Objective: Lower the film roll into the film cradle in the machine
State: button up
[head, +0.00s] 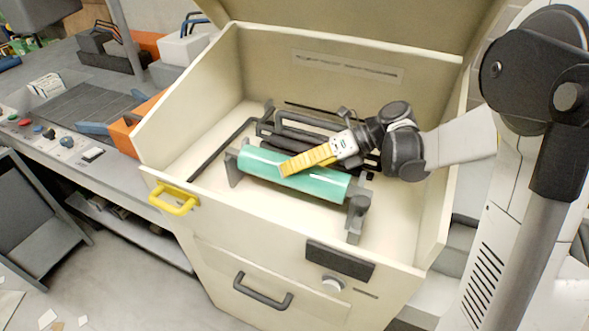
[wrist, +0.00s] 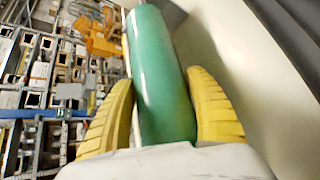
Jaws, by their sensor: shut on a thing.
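The green film roll (head: 296,176) lies across the film cradle (head: 356,213) inside the open cream machine (head: 330,60). The cradle's grey end supports show at both ends of the roll. Whether the roll rests fully in them I cannot tell. My gripper (head: 285,172) has yellow fingers on the middle of the roll. In the wrist view, the film roll (wrist: 160,75) runs between the two yellow fingers of my gripper (wrist: 165,105), one on each side. The gripper is shut on the roll. The near finger hides part of the roll in the head view.
The machine's bin has raised walls, and its lid stands open above. Dark bars (head: 300,125) lie behind the roll. A yellow handle (head: 174,198) is on the front left rim. A control panel with buttons (head: 50,133) is at the left. The bin floor at front right is clear.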

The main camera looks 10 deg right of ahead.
jog(key=shift+f+b, duration=0.45)
dwell(0.4)
jog(key=o, duration=1.5)
